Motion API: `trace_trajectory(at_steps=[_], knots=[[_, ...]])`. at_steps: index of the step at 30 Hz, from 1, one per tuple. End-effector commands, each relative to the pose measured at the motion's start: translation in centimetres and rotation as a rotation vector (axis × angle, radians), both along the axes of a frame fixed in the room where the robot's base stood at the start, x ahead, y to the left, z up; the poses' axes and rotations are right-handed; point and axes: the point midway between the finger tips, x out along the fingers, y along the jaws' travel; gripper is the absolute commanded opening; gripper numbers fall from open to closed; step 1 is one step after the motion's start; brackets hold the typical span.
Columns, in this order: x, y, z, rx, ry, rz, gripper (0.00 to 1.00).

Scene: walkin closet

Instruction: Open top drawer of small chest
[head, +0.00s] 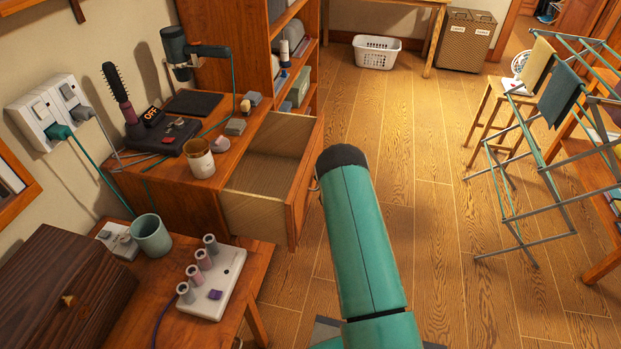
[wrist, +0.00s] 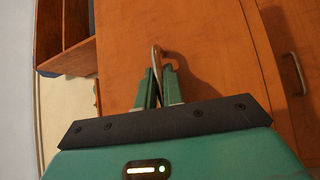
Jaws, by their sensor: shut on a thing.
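The small wooden chest (head: 165,192) stands against the wall at the left in the head view. Its top drawer (head: 304,183) is pulled well out, and the bare inside shows. In the wrist view the orange-brown drawer front (wrist: 210,50) fills much of the picture. My gripper (wrist: 158,88) is shut on the curved metal drawer handle (wrist: 157,56), with the green fingers on either side of it. In the head view my teal arm hides the fingers and most of the handle.
A second handle (wrist: 294,74) shows on the neighbouring front. A desk (head: 150,300) is at near left. A drying rack (head: 550,130) stands at right. Wooden floor (head: 400,130) is clear between.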

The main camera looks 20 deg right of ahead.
Motion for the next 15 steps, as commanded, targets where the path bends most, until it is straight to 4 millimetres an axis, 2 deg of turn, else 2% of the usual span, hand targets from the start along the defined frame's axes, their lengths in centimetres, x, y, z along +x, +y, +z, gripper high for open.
trace_trajectory(at_steps=[10,12,14,15], knots=[[-0.17,-0.16,0.08,-0.002,-0.001,-0.001,0.0],[-0.17,-0.16,0.08,-0.002,-0.001,-0.002,0.19],[-0.17,-0.15,0.07,-0.002,-0.001,-0.001,0.3],[-0.17,-0.14,0.06,-0.002,-0.001,-0.001,0.3]])
